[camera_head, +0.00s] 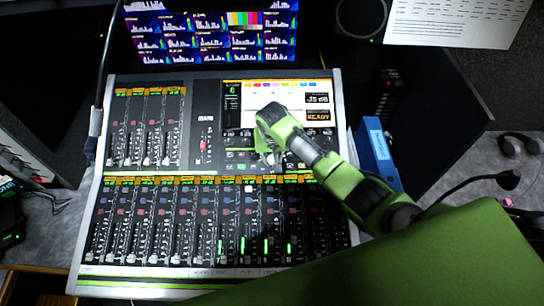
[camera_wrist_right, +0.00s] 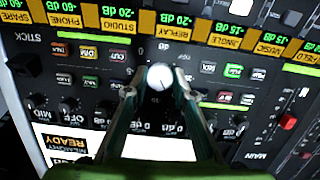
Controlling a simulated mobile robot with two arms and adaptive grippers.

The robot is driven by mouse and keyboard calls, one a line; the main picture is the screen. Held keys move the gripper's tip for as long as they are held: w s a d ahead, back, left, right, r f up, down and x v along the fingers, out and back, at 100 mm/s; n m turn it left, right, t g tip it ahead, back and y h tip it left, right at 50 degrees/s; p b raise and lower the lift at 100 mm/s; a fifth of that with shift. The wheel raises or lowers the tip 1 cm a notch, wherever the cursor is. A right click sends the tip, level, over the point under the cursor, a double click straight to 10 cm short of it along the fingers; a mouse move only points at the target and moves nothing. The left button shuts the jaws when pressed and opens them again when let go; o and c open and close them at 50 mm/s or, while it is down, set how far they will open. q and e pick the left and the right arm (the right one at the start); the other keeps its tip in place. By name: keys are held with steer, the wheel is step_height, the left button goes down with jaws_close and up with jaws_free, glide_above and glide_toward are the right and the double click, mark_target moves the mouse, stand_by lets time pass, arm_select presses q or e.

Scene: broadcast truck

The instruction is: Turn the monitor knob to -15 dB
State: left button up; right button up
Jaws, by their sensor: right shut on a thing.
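The mixing console (camera_head: 88,225) stands in front of me, with rows of faders and a screen section at its upper right. My right gripper (camera_head: 270,158) reaches in from the right over the controls just below that screen. In the right wrist view its two fingers (camera_wrist_right: 158,88) are shut on the monitor knob (camera_wrist_right: 159,76), a round knob with a pale top. My left gripper is not in view.
A screen with level meters (camera_head: 212,30) stands behind the console. A blue box (camera_head: 378,155) is close to my right forearm. Headphones (camera_head: 520,143) lie at the far right. Small knobs and lit buttons (camera_wrist_right: 232,71) surround the fingers closely.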

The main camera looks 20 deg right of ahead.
steer(key=m, duration=0.2)
steer(key=m+y, duration=0.1)
steer(key=m, duration=0.2)
steer(key=shift+d+m+t, duration=0.15)
steer(key=shift+m+t, duration=0.15)
stand_by(0.4)
steer(key=o, duration=1.1)
steer(key=v, duration=1.2)
